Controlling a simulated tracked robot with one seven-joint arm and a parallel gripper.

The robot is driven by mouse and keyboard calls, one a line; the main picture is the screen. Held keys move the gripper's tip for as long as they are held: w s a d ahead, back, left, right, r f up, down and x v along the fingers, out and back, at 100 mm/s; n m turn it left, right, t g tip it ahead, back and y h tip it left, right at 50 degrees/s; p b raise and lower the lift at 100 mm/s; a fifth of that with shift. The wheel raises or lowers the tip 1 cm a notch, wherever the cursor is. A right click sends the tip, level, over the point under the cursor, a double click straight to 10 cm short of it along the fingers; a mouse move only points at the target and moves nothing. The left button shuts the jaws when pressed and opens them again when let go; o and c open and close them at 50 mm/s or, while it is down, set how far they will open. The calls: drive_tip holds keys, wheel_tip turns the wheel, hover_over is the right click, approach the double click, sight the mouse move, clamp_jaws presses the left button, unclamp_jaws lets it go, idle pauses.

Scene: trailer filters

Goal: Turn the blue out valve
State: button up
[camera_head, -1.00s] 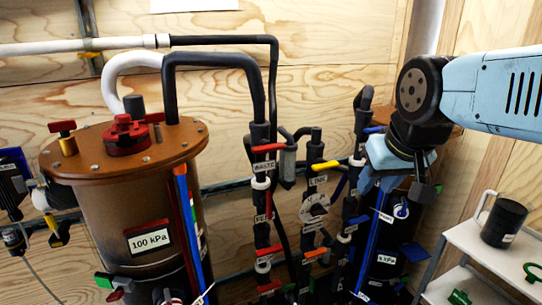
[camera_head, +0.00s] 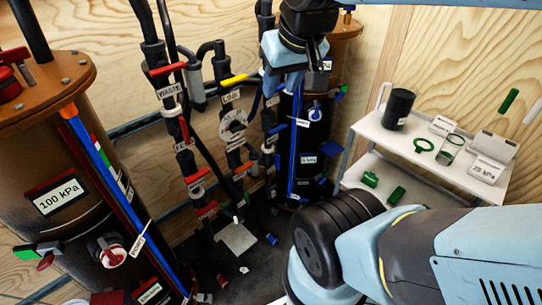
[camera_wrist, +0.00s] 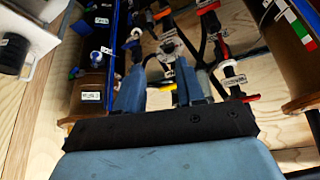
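Blue-handled valves sit on the pipes between the two tanks, one of them a small blue handle (camera_head: 276,130) beside the smaller right tank. A blue and white valve (camera_head: 316,113) is on the front of that tank; in the wrist view it seems to be the blue and white fitting (camera_wrist: 101,53). I cannot read which label says out. My gripper (camera_head: 292,82) is in front of the right tank's upper part, pointing down. In the wrist view its two blue-grey fingers (camera_wrist: 160,92) stand apart with nothing held between them. Their distance from the valves is unclear.
The large brown tank (camera_head: 70,170) stands at left. Red handles and a yellow handle (camera_head: 233,80) stick out from the pipes. A white shelf cart (camera_head: 455,180) with a black mug (camera_head: 398,109) is at right. My arm crosses the lower right.

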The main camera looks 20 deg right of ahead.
drive_tip(key=w+d+f+m+g+y, duration=0.25)
drive_tip(key=w+f+m+y, duration=0.35)
drive_tip(key=w+f, duration=0.5)
drive_tip(key=w+d+f+m+g+y, duration=0.25)
drive_tip(key=w+f+m+y, duration=0.45)
drive_tip(key=f, duration=0.7)
drive_tip(key=w+d+f+m+t+h, duration=0.1)
drive_tip(key=d+f+m+t+h, duration=0.1)
drive_tip(key=d+f+m+t, duration=0.6)
drive_tip(key=w+d+f+m+t+h, duration=0.1)
drive_tip(key=d+f+m+t+h, duration=0.3)
drive_tip(key=f, duration=0.7)
drive_tip(key=w+d+f+m+t+h, duration=0.1)
drive_tip(key=w+d+f+m+t, duration=0.1)
drive_tip(key=d+f+m+t, duration=0.45)
drive_tip(key=g, duration=0.2)
hover_over(278, 169)
drive_tip(key=w, duration=0.1)
wheel_tip(278, 169, down, 4)
drive_tip(key=shift+d+r+m, duration=0.15)
drive_tip(key=shift+r+m, duration=0.1)
drive_tip(key=shift+m, duration=0.2)
clamp_jaws()
